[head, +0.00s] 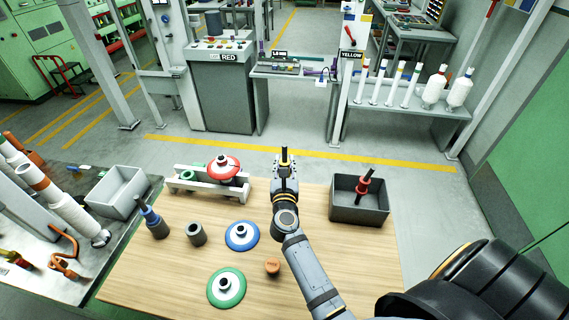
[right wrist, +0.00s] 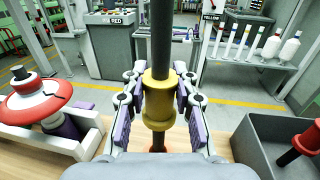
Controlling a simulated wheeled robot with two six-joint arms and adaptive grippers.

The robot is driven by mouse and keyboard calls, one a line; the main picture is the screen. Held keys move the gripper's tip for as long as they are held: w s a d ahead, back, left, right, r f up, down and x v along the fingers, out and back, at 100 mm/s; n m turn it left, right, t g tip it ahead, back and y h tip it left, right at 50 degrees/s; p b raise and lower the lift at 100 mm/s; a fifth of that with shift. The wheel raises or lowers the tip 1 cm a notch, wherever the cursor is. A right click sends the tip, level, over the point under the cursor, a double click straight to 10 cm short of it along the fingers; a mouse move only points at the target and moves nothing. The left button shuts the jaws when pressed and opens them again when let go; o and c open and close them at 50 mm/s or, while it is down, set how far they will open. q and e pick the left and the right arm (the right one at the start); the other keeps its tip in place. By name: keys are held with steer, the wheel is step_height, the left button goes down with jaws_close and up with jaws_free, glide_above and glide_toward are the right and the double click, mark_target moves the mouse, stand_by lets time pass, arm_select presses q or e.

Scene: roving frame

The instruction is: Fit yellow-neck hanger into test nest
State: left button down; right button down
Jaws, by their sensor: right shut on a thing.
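The yellow-neck hanger (right wrist: 158,98) is upright between the fingers of my right gripper (right wrist: 160,108); its dark rod rises above the yellow collar and a reddish-brown end shows below. In the head view my right gripper (head: 285,172) is shut on it above the table's far edge, and only the hanger's upper end (head: 285,155) shows. I cannot tell for sure which thing is the test nest; an empty grey open-topped cup (head: 196,235) stands at the table's left. A blue-neck hanger (head: 149,215) stands tilted at a similar dark cup. My left gripper is out of view.
A grey bin (head: 344,211) with a red-neck hanger (head: 364,186) stands right of my arm. A white cradle (head: 200,189) bearing a red disc (head: 222,166) stands left. Blue (head: 242,246) and green (head: 214,288) discs and a brown puck (head: 272,266) lie on the wooden table (head: 170,272).

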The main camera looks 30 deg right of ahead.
stand_by(0.6)
steer(key=shift+f+b, duration=1.55)
steer(key=shift+f, duration=0.1)
steer(key=shift+f+b, duration=1.2)
steer(key=shift+f, duration=0.1)
steer(key=shift+f+b, duration=1.25)
steer(key=shift+b, duration=0.15)
steer(key=shift+s, duration=0.1)
steer(key=c, duration=1)
jaws_free()
